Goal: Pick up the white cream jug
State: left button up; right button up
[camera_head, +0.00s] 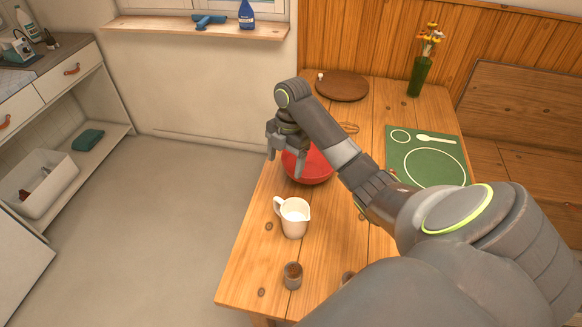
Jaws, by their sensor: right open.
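The white cream jug (294,219) stands upright on the wooden table, near its left edge. Its handle points up and left, and its spout points right. My right gripper (285,168) hangs open beyond the jug, over the left side of a red bowl (309,168). The gripper is apart from the jug, and the forearm hides part of the bowl. My left gripper is not in view.
A small grey cup (292,275) with dark contents stands in front of the jug. A green placemat (426,147) lies right of my arm. A round brown board (342,86) and a green vase (419,76) are at the back. Open floor lies left of the table.

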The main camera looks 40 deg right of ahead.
notch_tip(320, 180, down, 3)
jog(key=b, duration=0.7)
send_over(280, 199)
jog(key=d, duration=0.1)
notch_tip(280, 199, down, 5)
notch_tip(280, 199, down, 3)
jog(key=b, duration=0.3)
jog(key=shift+a, duration=0.1)
jog(key=shift+a+f+b, duration=0.1)
jog(key=shift+f+b, duration=0.3)
jog(key=shift+f, duration=0.15)
jog(key=shift+a+f+b, duration=0.15)
jog(key=shift+f+b, duration=0.4)
jog(key=shift+f, duration=0.05)
jog(key=f, duration=0.3)
jog(key=shift+a+f, duration=0.3)
jog(key=shift+a, duration=0.05)
jog(key=c, duration=1.2)
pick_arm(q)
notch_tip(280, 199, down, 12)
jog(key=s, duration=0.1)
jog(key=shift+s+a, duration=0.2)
pick_arm(e)
jog(key=shift+c, duration=0.9)
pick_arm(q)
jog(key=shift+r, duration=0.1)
pick_arm(e)
jog(key=shift+r, duration=0.25)
